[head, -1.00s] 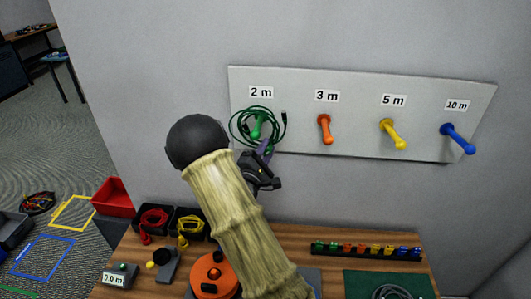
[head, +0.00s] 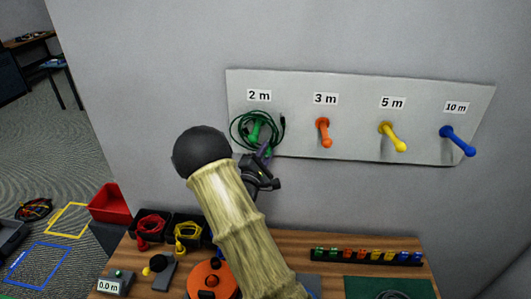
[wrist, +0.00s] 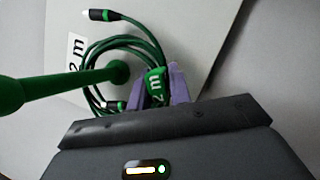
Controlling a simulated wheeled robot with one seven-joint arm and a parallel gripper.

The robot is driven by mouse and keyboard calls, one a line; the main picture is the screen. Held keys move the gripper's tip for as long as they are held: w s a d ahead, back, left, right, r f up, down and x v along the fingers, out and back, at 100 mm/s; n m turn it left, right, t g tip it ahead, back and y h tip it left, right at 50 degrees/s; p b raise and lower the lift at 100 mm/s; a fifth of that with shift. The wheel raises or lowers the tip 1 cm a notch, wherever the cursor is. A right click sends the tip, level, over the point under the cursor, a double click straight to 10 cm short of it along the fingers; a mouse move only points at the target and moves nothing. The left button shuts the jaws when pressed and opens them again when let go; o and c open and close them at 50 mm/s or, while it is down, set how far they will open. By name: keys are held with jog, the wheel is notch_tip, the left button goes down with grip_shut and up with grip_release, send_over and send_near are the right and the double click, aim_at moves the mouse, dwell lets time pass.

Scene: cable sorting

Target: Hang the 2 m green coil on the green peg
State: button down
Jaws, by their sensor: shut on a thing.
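The green coil (head: 235,133) is at the green peg (head: 256,128), under the 2 m label (head: 259,95). In the wrist view the peg (wrist: 40,88) sticks out toward the left in front of the coil (wrist: 150,40), and the loops run around its base close to the board. The peg appears to pass through the coil. My gripper (head: 265,152) is just below and right of the peg. Its purple fingers (wrist: 161,86) are shut on the coil at its green 2 m tag (wrist: 155,82). Two cable ends stick out of the coil.
The board (head: 360,144) also carries orange (head: 323,132), yellow (head: 392,137) and blue (head: 457,140) pegs, all empty. Below, the wooden table (head: 290,240) holds black bins with red and yellow cables, an orange reel (head: 210,280) and a connector strip (head: 366,256).

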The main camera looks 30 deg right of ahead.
jog(key=shift+f, duration=0.1)
dwell(0.3)
jog(key=c, duration=1.2)
grip_release()
jog(key=b+v, duration=0.5)
jog(key=v, duration=1.2)
jog(key=shift+s+a+b, duration=0.2)
jog(key=shift+b, duration=0.2)
